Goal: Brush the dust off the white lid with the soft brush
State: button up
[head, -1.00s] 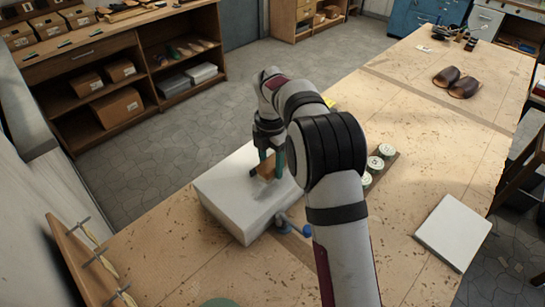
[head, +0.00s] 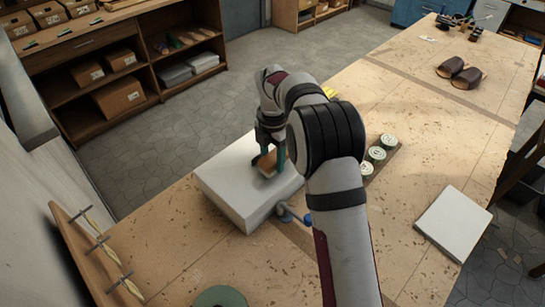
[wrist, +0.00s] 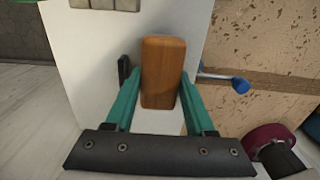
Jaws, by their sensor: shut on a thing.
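My gripper (head: 272,163) is shut on the soft brush (head: 267,168), a wooden block between the teal fingers. In the wrist view the brush (wrist: 163,70) stands out between both fingertips; its bristles are hidden. The gripper is over the top of a large white box-like block (head: 225,180) on the bench. I cannot tell whether the brush touches that surface. The white surface also shows in the wrist view (wrist: 90,65). I cannot tell whether this top is the white lid. A flat white square panel (head: 453,224) lies at the right. Dust is not clear on either.
A blue-handled tool (head: 293,214) sticks out beside the block. Several round tins (head: 376,155) stand behind my arm. Brown sandals (head: 460,73) lie far right. A wooden rack (head: 85,250) stands at the left edge. The bench between tins and panel is clear.

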aim_at(250, 189)
jog(key=shift+f, duration=0.45)
jog(key=shift+s+a, duration=1.5)
jog(key=shift+s, duration=0.05)
jog(key=shift+s+a, duration=1.55)
jog(key=shift+w+d, duration=0.1)
jog(key=shift+w+d, duration=1.45)
